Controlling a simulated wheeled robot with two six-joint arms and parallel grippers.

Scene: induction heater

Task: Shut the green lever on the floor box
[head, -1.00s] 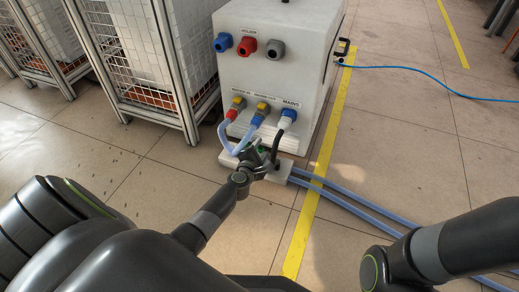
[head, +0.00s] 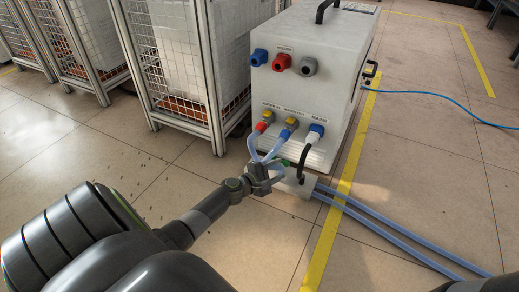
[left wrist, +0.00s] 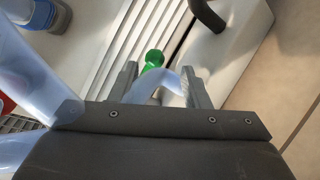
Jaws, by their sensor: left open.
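The green lever (head: 284,162) sits on the white floor box (head: 306,188) in front of the heater cabinet, and only a small part of it shows in the head view. In the left wrist view the green lever (left wrist: 152,60) has a rounded end just beyond my fingertips, nearer the left finger. My left gripper (head: 268,172) is at the left side of the floor box. In the left wrist view my left gripper (left wrist: 160,78) is open, with a pale blue hose showing between its fingers. Contact cannot be told. My right gripper is out of view.
Blue hoses (head: 385,232) run right across the floor. Wire cage carts (head: 180,70) stand left. Floor at front left is clear.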

